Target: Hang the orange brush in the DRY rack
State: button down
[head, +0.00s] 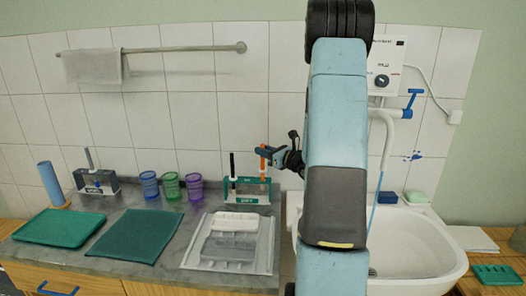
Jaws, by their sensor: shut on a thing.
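The orange brush (263,164) is upright in the head view, at the right part of a green-and-white rack (248,198) on the counter. My gripper (264,151) comes in from the right and is shut on the brush's upper part. The brush's lower end is at the rack's top bar; I cannot tell whether it rests in a slot or is just in front. A black-handled brush (232,165) stands at the rack's left part. The rack's front label is too small to read surely.
A grey rack (97,188) with a brush stands at the left. Blue (149,185), green (171,186) and purple (194,188) cups stand between the racks. A grey-and-white tray (232,262) lies in front. A sink (425,245) is right, partly behind my arm.

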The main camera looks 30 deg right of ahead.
jog(key=shift+f, duration=1.75)
jog(key=shift+c, duration=2.1)
grip_release()
